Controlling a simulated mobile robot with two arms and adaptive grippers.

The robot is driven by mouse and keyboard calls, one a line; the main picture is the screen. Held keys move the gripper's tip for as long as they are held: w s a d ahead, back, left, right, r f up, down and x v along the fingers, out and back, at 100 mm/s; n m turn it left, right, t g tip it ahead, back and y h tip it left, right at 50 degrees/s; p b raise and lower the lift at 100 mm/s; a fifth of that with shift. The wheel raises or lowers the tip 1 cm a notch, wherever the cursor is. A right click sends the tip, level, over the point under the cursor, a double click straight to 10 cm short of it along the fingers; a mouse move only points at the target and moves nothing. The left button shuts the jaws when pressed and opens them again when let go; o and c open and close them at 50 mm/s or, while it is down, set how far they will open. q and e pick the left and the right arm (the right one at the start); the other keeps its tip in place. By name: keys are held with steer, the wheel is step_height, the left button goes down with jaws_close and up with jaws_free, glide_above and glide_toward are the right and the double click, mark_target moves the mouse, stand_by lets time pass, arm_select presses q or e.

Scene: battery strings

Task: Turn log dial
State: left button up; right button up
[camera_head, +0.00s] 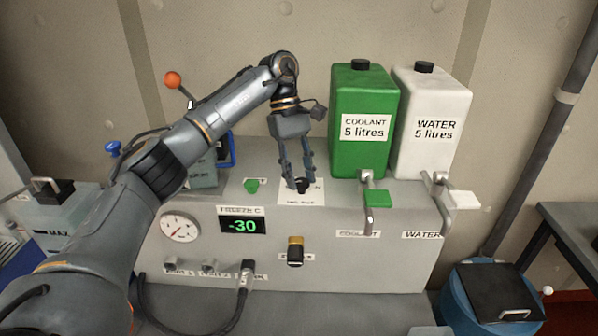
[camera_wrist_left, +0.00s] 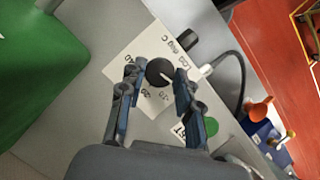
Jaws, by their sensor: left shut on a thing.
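The log dial (camera_wrist_left: 159,71) is a round black knob with a white pointer line. It sits on a white label card (camera_wrist_left: 117,68) marked "LOG deg C" with numbers around the knob. In the head view the dial (camera_head: 303,186) is on the console's top, partly hidden by the fingers. My left gripper (camera_head: 300,181) reaches down from above, its fingers on either side of the dial. In the left wrist view the fingertips (camera_wrist_left: 158,80) flank the knob, shut on it. My right gripper is not in view.
The grey console (camera_head: 330,265) carries a display (camera_head: 242,225) reading -30, a round gauge (camera_head: 180,227) and a brass-and-black knob (camera_head: 295,251). A green coolant tank (camera_head: 362,100) and a white water tank (camera_head: 430,95) stand close right of my gripper. A green button (camera_head: 252,185) is left.

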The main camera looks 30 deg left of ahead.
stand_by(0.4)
arm_select(q)
steer(key=o, duration=1.1)
steer(key=shift+o, duration=0.2)
steer(key=v, duration=1.2)
steer(key=shift+d, duration=0.1)
